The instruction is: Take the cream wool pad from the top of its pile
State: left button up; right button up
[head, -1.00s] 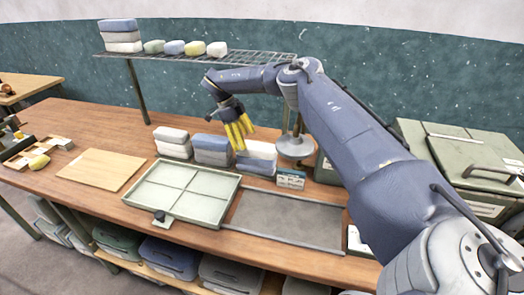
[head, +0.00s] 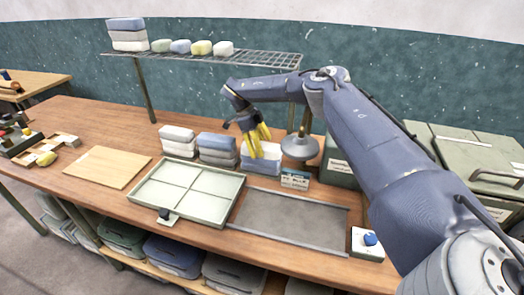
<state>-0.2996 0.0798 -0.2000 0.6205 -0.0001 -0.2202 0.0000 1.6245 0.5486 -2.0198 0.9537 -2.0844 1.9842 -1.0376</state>
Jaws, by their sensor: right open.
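Three piles of pads stand at the back of the bench. The right pile has a pale, cream-looking pad (head: 268,150) on top of a blue one (head: 262,167). The middle pile has a blue pad (head: 217,141) on grey. The left pile has an off-white pad (head: 177,133) on top. My right gripper (head: 257,146) has yellow fingers pointing down, spread and empty. They overlap the left part of the right pile's top pad; I cannot tell whether they touch it. My left gripper is out of view.
A pale green four-compartment tray (head: 133,193) and a grey recessed panel (head: 290,219) lie in front. A wooden board (head: 107,167) is at left. A grey lamp-like dome (head: 300,148) stands close right of the pile.

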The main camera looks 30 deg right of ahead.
jog(key=shift+f, duration=0.25)
dwell(0.3)
jog(key=c, duration=1.2)
